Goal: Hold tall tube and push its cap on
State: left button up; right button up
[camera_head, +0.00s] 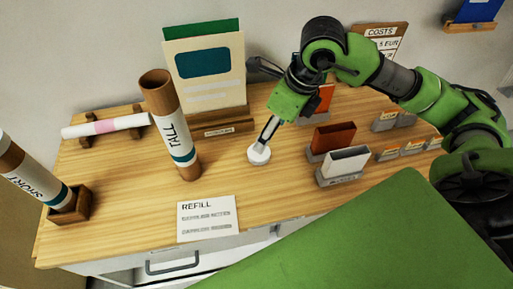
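The tall tube (171,128), brown with a white "TALL" label and a teal band, stands on the wooden table left of centre, leaning slightly in the picture. Its upper end shows brown, with no cap on it. A small round white cap (259,156) is on or just above the table to the right of the tube. My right gripper (264,142) reaches down from the upper right, its fingertips at the cap. The fingers show nearly edge-on, so I cannot tell whether they grip it. My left gripper is out of view.
A short tube (22,170) leans in a wooden holder (72,207) at left. A white-pink roll (103,127) lies on a rack behind. A display board (207,95) stands behind the tall tube, a "REFILL" card (208,217) in front. Card holders (343,168) stand at right.

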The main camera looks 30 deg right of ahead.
jog(key=shift+d+h, duration=0.3)
jog(key=shift+d, duration=0.25)
jog(key=p, duration=0.2)
send_over(265, 157)
notch_tip(265, 157, down, 8)
jog(key=shift+f, duration=0.1)
